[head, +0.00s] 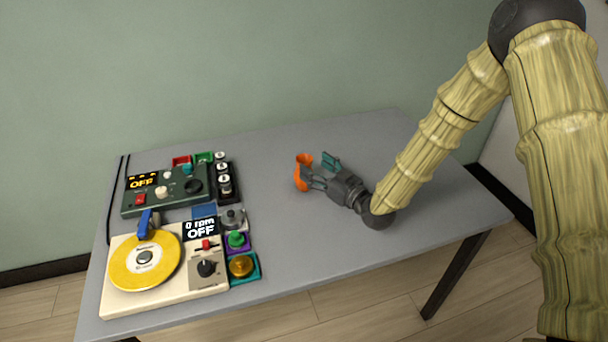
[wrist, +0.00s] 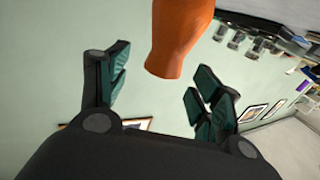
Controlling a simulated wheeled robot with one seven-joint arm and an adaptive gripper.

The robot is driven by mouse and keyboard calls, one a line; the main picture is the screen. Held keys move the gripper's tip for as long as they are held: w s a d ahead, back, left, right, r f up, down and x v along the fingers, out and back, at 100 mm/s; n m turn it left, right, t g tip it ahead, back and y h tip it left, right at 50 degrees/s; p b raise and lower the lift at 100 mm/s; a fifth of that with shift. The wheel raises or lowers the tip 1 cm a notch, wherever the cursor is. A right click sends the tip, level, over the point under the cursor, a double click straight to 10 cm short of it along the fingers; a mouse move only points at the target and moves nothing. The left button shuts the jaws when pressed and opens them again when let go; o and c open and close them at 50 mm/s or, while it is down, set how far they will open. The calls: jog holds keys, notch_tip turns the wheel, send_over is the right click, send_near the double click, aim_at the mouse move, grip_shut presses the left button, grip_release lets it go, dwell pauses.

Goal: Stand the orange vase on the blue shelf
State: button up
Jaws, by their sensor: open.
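The orange vase (head: 301,176) stands on the grey table, right of the devices. It has a flared top and narrow waist. My gripper (head: 322,172) is open and low beside the vase, on its right. The nearer finger overlaps the vase's side in the head view; I cannot tell if it touches. In the wrist view the vase (wrist: 180,38) enters from the top edge, between and beyond the open fingers (wrist: 163,80). A small flat blue piece (head: 204,211) lies between the devices; I cannot tell if it is the blue shelf.
A cream turntable box (head: 122,305) with a yellow disc and a green control box (head: 133,205) fill the table's left side. Small coloured trays, such as a teal one (head: 256,271), sit beside them. The grey table (head: 370,140) is clear around and behind the gripper.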

aim_at(310, 164)
jog(key=shift+p+x, duration=0.7)
jog(key=shift+x, duration=1.85)
jog(key=shift+s+a, duration=0.15)
jog(key=shift+c, duration=0.4)
jog(key=c, duration=1.2)
